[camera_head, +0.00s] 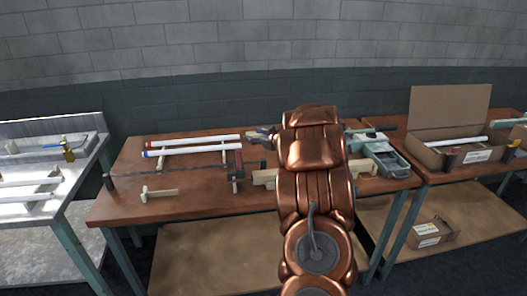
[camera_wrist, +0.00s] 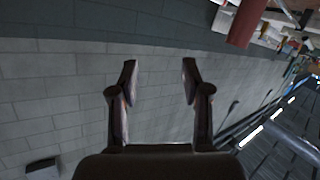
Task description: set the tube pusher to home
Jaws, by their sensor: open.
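I cannot tell for certain which part is the tube pusher. A dark upright piece with a red part (camera_head: 238,160) stands near the middle of the brown table, at the right end of a long thin dark bar (camera_head: 165,173). A grey-green machine (camera_head: 383,154) sits at the table's right end, partly hidden by my arm. My gripper (camera_head: 256,134) is beyond the red part, at the right ends of the white tubes, in the head view. In the wrist view my gripper (camera_wrist: 157,75) is open and empty, with grey block wall between its fingers. A red cylinder (camera_wrist: 245,22) shows at upper right there.
White tubes (camera_head: 195,145) with red and blue ends lie on the brown table (camera_head: 205,199). A cardboard box (camera_head: 445,150) stands on the right table. A metal bench (camera_head: 50,215) is at left. The front middle is clear.

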